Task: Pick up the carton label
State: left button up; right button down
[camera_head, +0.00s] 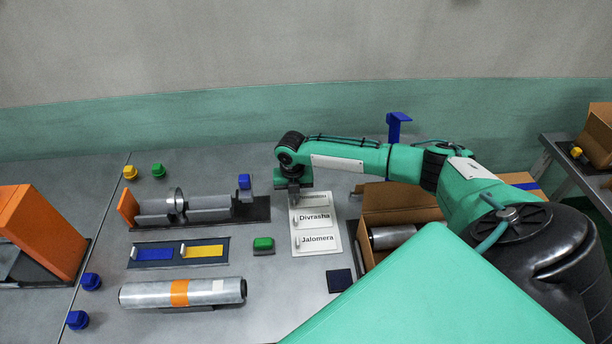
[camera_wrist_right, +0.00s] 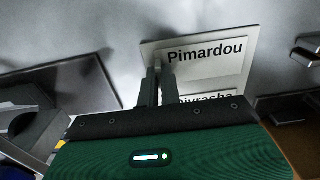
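A pale label board (camera_head: 328,246) lies on the table with three white labels in a column. The lower ones read Divrasha (camera_head: 314,217) and Jalomera (camera_head: 318,239), each with a small upright tab at its left. The top label reads Pimardou in the right wrist view (camera_wrist_right: 205,52); in the head view my gripper partly covers it. My right gripper (camera_head: 293,200) points down at that label's left end. In the wrist view its two fingers (camera_wrist_right: 160,88) stand close together around the tab; whether they grip it is unclear. My left gripper is not in view.
An open carton (camera_head: 398,203) with a metal roll (camera_head: 392,237) stands right of the board. A green button (camera_head: 263,244), a winder (camera_head: 187,208) and a film roll (camera_head: 182,292) lie left. A dark square (camera_head: 340,281) lies below the board.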

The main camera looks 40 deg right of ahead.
jog(key=shift+r, duration=0.2)
notch_tip(320, 180, up, 20)
jog(key=p, duration=1.6)
jog(key=shift+f, duration=0.2)
